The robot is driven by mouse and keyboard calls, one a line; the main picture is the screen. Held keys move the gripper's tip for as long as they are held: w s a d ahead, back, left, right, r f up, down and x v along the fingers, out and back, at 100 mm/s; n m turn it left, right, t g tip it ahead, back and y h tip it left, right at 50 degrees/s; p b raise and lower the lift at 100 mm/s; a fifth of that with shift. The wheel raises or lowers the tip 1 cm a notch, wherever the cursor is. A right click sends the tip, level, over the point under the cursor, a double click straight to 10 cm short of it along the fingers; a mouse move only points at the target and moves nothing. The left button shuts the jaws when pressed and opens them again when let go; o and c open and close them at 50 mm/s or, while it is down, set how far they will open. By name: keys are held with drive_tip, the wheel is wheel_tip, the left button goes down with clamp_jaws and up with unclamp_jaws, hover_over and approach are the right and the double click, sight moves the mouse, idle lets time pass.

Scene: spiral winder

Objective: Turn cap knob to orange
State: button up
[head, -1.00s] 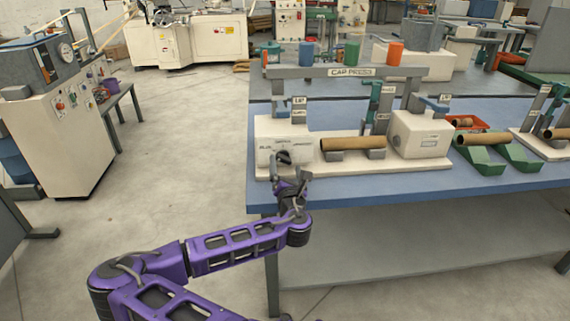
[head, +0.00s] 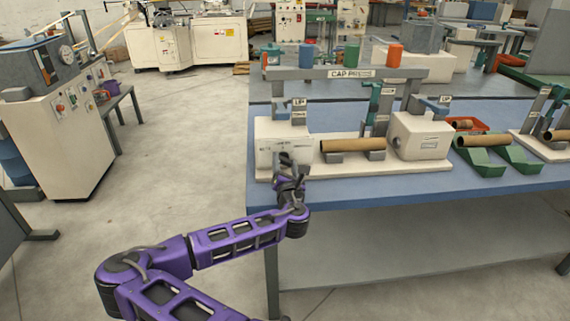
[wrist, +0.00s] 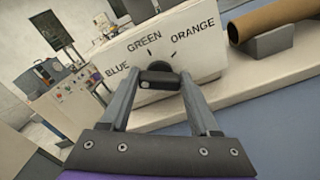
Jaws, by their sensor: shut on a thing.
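The cap knob (wrist: 157,70) is a small dark knob on the front of the white left box of the cap press (head: 265,157). The box front carries the words BLUE, GREEN and ORANGE around the knob, from left to right in the wrist view, with short dark marks by them. My gripper (wrist: 155,80) is shut on the knob, one finger on each side. In the head view my gripper (head: 288,165) is at the box front and hides the knob. I cannot tell clearly which word the knob points to.
A brown tube (head: 353,144) lies on grey rests right of the box; it also shows in the wrist view (wrist: 265,20). A second white box (head: 420,138) stands beyond it. Blue, green and orange caps (head: 393,56) stand on the rail above. Open floor lies left of the table (head: 420,180).

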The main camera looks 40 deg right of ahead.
drive_tip(key=shift+c, duration=0.6)
drive_tip(key=shift+m, duration=0.4)
drive_tip(key=m+p, duration=0.1)
drive_tip(key=m, duration=0.3)
drive_tip(key=shift+m+p, duration=0.4)
drive_tip(key=m, duration=0.6)
drive_tip(key=shift+s+d+f, duration=0.1)
drive_tip(key=shift+f, duration=0.1)
drive_tip(key=m+b, duration=0.1)
drive_tip(key=m, duration=0.5)
drive_tip(key=shift+f+m+b, duration=0.15)
drive_tip(key=shift+m+b, duration=0.15)
drive_tip(key=shift+b, duration=0.05)
drive_tip(key=m, duration=0.5)
drive_tip(key=shift+m, duration=0.3)
